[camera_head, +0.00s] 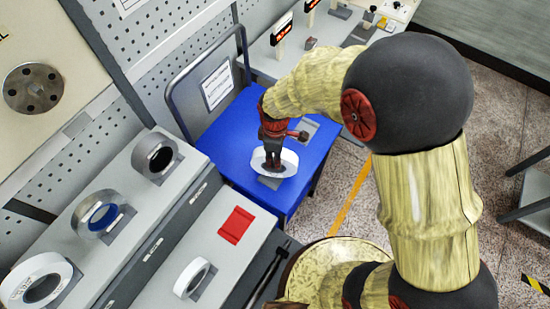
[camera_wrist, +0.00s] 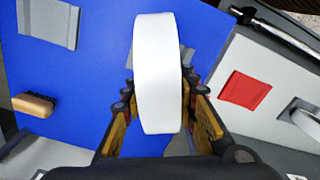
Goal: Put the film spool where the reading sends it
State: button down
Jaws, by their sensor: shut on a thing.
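My gripper (camera_head: 273,160) is shut on a white spool (camera_head: 289,165), a broad ring, and holds it over the front part of a blue cart top (camera_head: 230,130). In the wrist view the spool (camera_wrist: 158,72) stands edge-on between the fingers of my gripper (camera_wrist: 158,95). A grey pad (camera_head: 270,183) shows just below the spool; I cannot tell whether they touch. Another grey pad (camera_wrist: 48,22) lies farther along the blue top. Two displays with orange-red marks (camera_head: 283,27) (camera_head: 311,5) stand on the back bench; their readings are too small to read.
A stepped grey bench at left holds a dark spool (camera_head: 155,156), a clear spool with blue core (camera_head: 103,213), a white spool (camera_head: 38,280), a smaller white ring (camera_head: 192,277) and a red pad (camera_head: 236,225). A brown block (camera_wrist: 35,104) lies on the blue top. The cart's handle frame bears a sign (camera_head: 216,84).

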jog(key=shift+f, duration=0.15)
jog(key=shift+f, duration=0.2)
jog(key=c, duration=1.4)
grip_release()
notch_tip(320, 180, up, 12)
jog(key=shift+r+p, duration=0.25)
jog(key=shift+p, duration=0.95)
